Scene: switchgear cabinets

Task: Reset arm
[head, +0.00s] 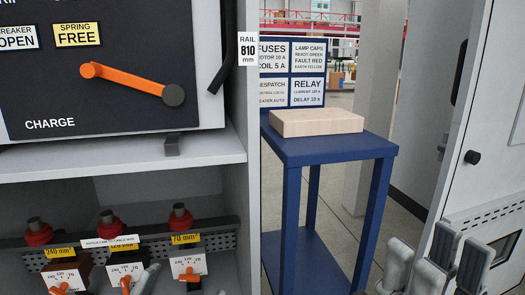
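My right gripper (435,262) is at the lower right, pointing up, with grey fingers and dark pads. Its fingers stand apart, with no object visible between them. It is in front of the white cabinet door and to the right of the blue table. Grey shapes at the bottom left, beside the gauge cards, may be part of my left gripper, but too little shows to tell its state. The orange charge handle (130,80) on the dark breaker panel (40,100) slopes down to the right to a dark round knob (173,95). Neither gripper visibly touches it.
A blue table (335,150) carries a beige block (316,122), with a label board (291,72) behind. Below the cabinet shelf (110,158) are several red-based posts (180,219) and dial cards (188,265). The white door (472,130) stands at the right.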

